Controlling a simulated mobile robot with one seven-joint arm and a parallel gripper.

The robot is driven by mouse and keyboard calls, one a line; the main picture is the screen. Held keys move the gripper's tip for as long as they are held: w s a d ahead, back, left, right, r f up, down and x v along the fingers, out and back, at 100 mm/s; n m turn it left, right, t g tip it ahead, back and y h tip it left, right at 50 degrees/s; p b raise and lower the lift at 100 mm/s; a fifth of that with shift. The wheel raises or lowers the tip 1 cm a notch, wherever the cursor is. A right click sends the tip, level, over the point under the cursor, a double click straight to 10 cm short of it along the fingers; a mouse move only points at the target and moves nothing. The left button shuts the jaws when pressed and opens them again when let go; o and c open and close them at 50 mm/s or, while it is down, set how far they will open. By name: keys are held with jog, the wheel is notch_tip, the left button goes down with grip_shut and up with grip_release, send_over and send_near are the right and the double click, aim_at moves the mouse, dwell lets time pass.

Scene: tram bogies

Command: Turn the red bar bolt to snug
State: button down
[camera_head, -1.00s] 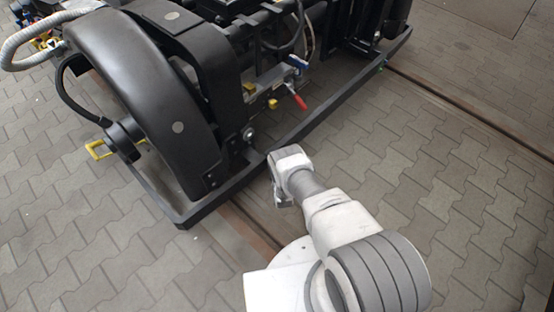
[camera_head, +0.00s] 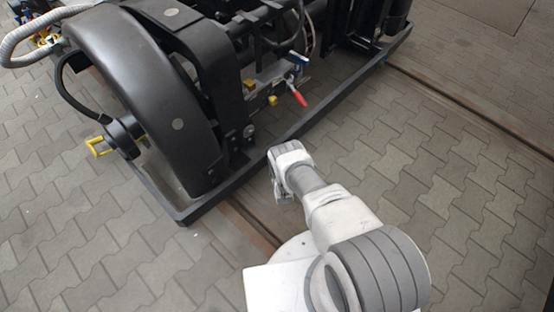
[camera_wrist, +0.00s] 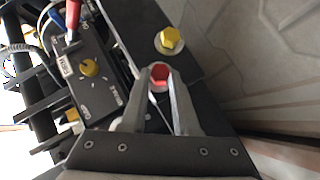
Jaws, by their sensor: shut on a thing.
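In the wrist view, the red bar bolt (camera_wrist: 159,71) shows its red hex head and lighter collar at the tips of my gripper (camera_wrist: 160,82). The two grey fingers are shut on it, one on each side. The bolt's lower part is hidden between the fingers. In the head view, my wrist (camera_head: 290,165) is beside the bogie's low front rail, and the fingers and the bolt cannot be made out there.
In the wrist view, a yellow bolt (camera_wrist: 170,39) stands just beyond the red one on a dark plate. A panel with a yellow knob (camera_wrist: 90,68) and a red lever (camera_wrist: 72,14) lies left. The black bogie frame (camera_head: 300,135) borders open paving (camera_head: 450,170).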

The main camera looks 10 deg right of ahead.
jog(key=shift+w+d+r+m+g+y, duration=0.15)
jog(key=shift+r+m+g+y, duration=0.05)
jog(key=shift+m+g+y, duration=0.6)
jog(key=c, duration=0.7)
grip_release()
jog(key=shift+o, duration=0.2)
